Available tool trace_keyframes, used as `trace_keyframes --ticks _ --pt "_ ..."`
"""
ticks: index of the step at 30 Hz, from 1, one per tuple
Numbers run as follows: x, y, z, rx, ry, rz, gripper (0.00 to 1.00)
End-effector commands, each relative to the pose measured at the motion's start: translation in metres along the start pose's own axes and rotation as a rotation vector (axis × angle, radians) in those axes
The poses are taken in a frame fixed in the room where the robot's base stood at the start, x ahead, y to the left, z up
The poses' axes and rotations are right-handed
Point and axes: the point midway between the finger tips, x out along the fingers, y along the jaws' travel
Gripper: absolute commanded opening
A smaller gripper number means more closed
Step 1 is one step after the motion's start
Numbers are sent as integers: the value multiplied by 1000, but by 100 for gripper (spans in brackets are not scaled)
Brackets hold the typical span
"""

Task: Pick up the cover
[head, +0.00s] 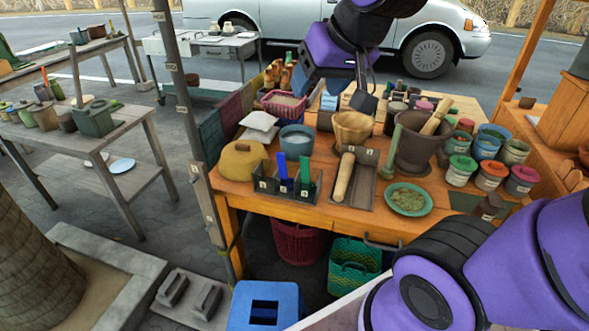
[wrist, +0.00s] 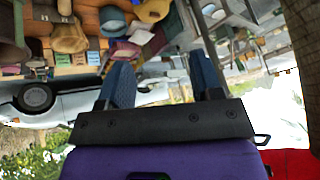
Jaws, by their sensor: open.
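The likely cover is a mustard-brown domed piece (head: 240,162) with a small dark mark on top. It sits at the left front corner of the wooden table (head: 330,215) in the head view. My gripper (head: 364,88) hangs above the back middle of the table, well to the right of and behind the dome, and is apart from it. In the wrist view my gripper (wrist: 165,85) shows two blue-grey fingers spread apart with nothing held between them.
Next to the dome stand a dark divided box (head: 287,188), a blue bowl (head: 296,141) and white packets (head: 259,126). A wooden bowl (head: 352,128), a large mortar (head: 415,148) and several lidded pots crowd the right. A post (head: 185,110) rises at the table's left edge.

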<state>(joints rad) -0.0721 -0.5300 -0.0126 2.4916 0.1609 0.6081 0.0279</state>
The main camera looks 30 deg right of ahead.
Motion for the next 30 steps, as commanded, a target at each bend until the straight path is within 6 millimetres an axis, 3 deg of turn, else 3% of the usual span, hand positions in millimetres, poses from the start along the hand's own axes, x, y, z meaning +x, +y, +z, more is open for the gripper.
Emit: trace_keyframes --ticks 6,15,23,30 --pt "62 -21 -48 115 73 -58 60" --pt "154 -36 -91 287 188 -51 60" --pt "237 -35 -106 416 303 33 60" --pt "310 -24 -98 492 422 164 60"
